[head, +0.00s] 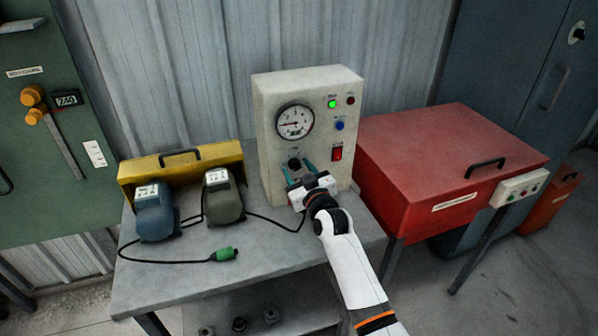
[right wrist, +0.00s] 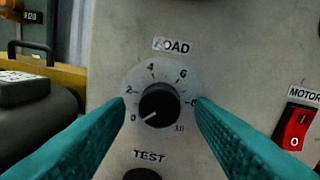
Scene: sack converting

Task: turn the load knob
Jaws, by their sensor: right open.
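The load knob (right wrist: 160,105) is a round black knob on a grey dial plate, under the label LOAD, in the middle of the right wrist view. Its white pointer line points lower left, close to the 0 mark. In the head view the knob (head: 294,163) shows small and dark on the front of the cream control box (head: 267,120). My right gripper (head: 299,174) is open in front of the box. Its teal fingertips (right wrist: 161,104) lie to the left and right of the knob, with gaps visible on both sides. My left gripper is out of view.
The box also bears a gauge (head: 295,122), a lit green lamp (head: 332,104), a blue button (head: 340,125) and a red motor switch (right wrist: 296,127). A TEST knob (right wrist: 143,174) sits just below the load knob. Two motor-like units (head: 154,212) and a cable stand left on the table.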

